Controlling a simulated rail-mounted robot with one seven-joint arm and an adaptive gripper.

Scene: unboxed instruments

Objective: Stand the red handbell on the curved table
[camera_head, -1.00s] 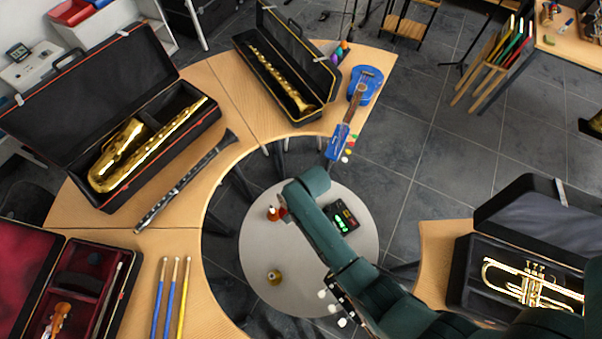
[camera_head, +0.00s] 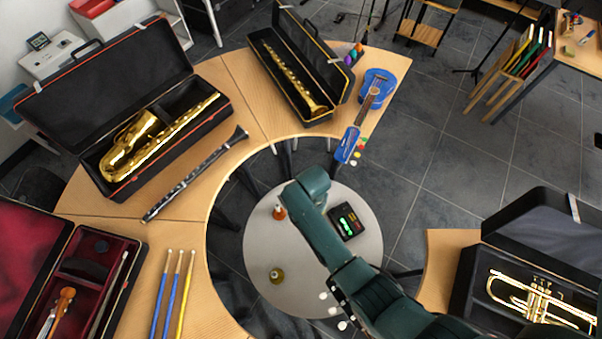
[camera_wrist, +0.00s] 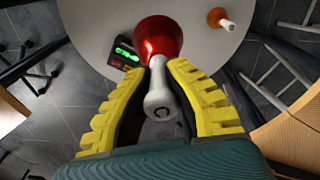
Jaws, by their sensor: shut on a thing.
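The red handbell (camera_wrist: 158,42) has a pale grey handle (camera_wrist: 160,97). In the wrist view my gripper (camera_wrist: 161,75) has its yellow fingers shut on this handle, with the red cup pointing away from the wrist. The bell looks larger than the other bell there and seems raised above the round grey table (camera_head: 345,270). In the head view my arm hides the bell and the fingers. The curved wooden table (camera_head: 190,208) wraps around the round one, on its left and back.
The curved table carries a saxophone case (camera_head: 165,120), a clarinet (camera_head: 195,175), mallets (camera_head: 172,295) and a blue ukulele (camera_head: 375,88). Bare wood shows between them.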

